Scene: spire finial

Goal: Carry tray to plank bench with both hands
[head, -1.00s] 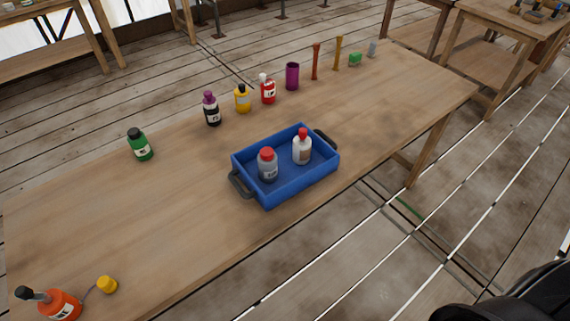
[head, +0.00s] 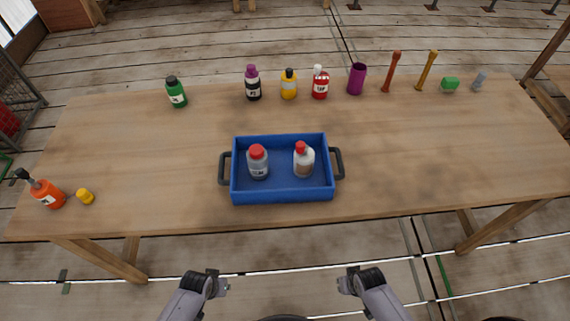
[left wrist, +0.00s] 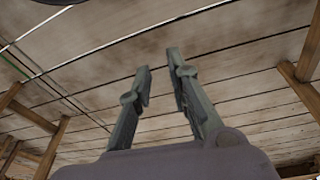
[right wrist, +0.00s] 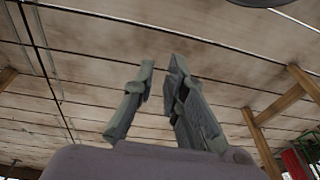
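The blue tray (head: 283,197) sits level on the wooden table (head: 140,150), near its front edge. It has a dark grey handle on its left (head: 224,169) and one on its right (head: 338,163). A grey bottle with a red cap (head: 258,163) and a white bottle with a red cap (head: 303,160) stand inside. My left gripper (head: 222,286) and right gripper (head: 345,286) are in front of the table, apart from the tray. The left wrist view (left wrist: 158,75) and right wrist view (right wrist: 163,72) show each gripper's fingers apart with nothing between them.
Along the back stand a green bottle (head: 176,93), several other bottles, a purple cup (head: 356,79) and upright sticks. An orange bottle (head: 47,193) and yellow cap (head: 86,196) are at the left end. The table is clear beside the tray. Plank floor surrounds it.

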